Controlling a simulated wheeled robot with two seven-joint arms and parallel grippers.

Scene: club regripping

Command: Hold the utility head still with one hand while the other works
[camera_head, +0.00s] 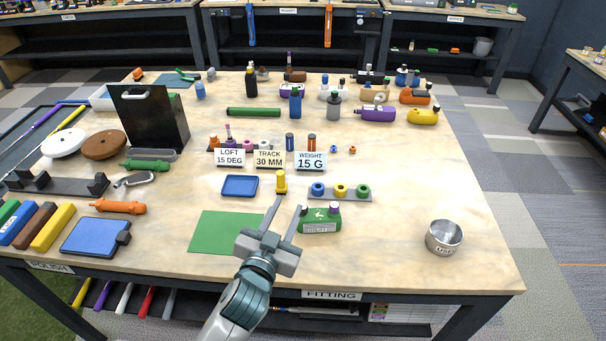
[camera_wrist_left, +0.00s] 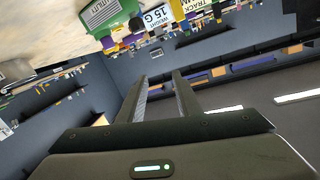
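The utility head (camera_head: 318,226), a green block with a pale label and a purple piece on top, stands near the front middle of the table in the head view. A green block that looks like it shows at the top of the left wrist view (camera_wrist_left: 102,14). My left gripper (camera_head: 288,204) is just left of the head, fingers apart and nothing between them. It appears raised above the table, and I cannot tell the exact gap to the head. The left wrist view shows the two fingers (camera_wrist_left: 161,92) apart and empty. My right gripper is not in view.
A green mat (camera_head: 215,230) lies left of the gripper. Behind are a grey rack with colored rings (camera_head: 341,196), a yellow piece (camera_head: 281,182), a blue tray (camera_head: 240,185) and label cards (camera_head: 269,159). A metal cup (camera_head: 443,238) stands right; the table between is clear.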

